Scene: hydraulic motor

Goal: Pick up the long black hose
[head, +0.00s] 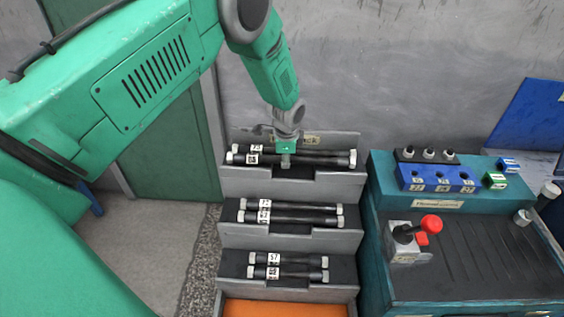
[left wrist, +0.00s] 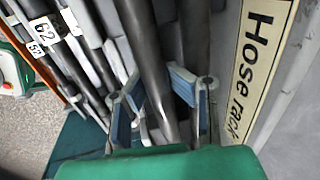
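Long black hoses with pale end fittings lie across the top tier of the hose rack; the front one (head: 325,162) shows in the head view. My left gripper (head: 285,161) is down at the middle of this tier. In the left wrist view my left gripper (left wrist: 160,92) has its blue-padded fingers spread apart. A black hose (left wrist: 150,55) runs between them, with gaps visible beside it. A second dark hose (left wrist: 193,35) lies nearer the "Hose rack" sign (left wrist: 258,60), partly hidden by the right-hand finger. My right gripper is not in view.
Shorter hoses lie on the middle tier (head: 290,219) and bottom tier (head: 290,273). A teal workbench (head: 400,283) with a red-knobbed lever (head: 431,224) and a blue block (head: 437,180) stands to the right. A wall is close behind the rack.

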